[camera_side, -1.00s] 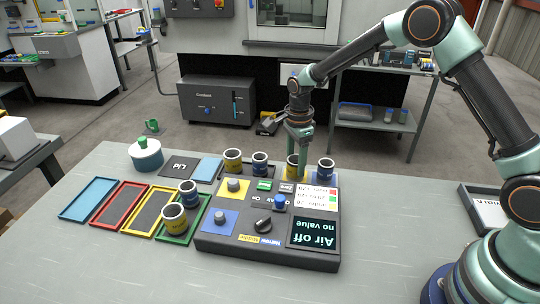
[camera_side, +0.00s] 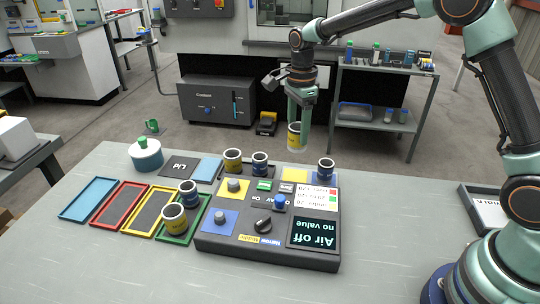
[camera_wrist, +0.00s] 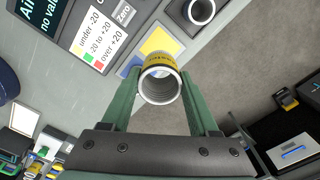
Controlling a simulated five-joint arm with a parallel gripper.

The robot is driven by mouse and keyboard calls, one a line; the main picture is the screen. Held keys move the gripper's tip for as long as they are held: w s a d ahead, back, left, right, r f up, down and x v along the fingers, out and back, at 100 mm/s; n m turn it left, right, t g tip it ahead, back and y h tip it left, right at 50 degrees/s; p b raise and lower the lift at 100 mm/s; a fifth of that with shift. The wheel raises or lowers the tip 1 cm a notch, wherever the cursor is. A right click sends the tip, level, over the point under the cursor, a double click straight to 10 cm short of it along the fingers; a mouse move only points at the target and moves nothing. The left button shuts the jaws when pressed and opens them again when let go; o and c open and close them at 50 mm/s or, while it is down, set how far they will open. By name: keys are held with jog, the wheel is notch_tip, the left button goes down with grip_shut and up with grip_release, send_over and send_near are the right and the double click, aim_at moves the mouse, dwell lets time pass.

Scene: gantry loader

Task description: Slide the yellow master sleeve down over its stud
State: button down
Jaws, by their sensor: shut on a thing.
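A yellow sleeve (camera_side: 293,142) with pale rims is held upright between the fingers of my gripper (camera_side: 295,122), in the air above the back of the console. In the wrist view, my gripper (camera_wrist: 160,82) has one green finger on each side of the sleeve (camera_wrist: 158,62), and its open bore faces the camera. On the console (camera_side: 262,257), one grey stud (camera_side: 234,185) stands bare on a yellow square and another grey stud (camera_side: 220,215) stands bare on a blue square. The yellow square (camera_side: 294,175) below the held sleeve is empty.
A dark blue sleeve (camera_side: 326,170) stands right of the empty square. A yellow sleeve (camera_side: 232,160) and a blue sleeve (camera_side: 260,164) stand behind the studs. Coloured trays (camera_side: 122,206) lie left, with two more sleeves at the green one. The console display (camera_side: 315,234) reads "Air off".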

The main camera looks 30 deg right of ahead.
notch_tip(320, 180, up, 9)
jog(key=n, duration=0.6)
send_near(233, 181)
jog(key=shift+f, duration=2.9)
jog(key=shift+f, duration=0.2)
jog(key=shift+c, duration=0.3)
grip_release()
jog(key=shift+o, duration=0.3)
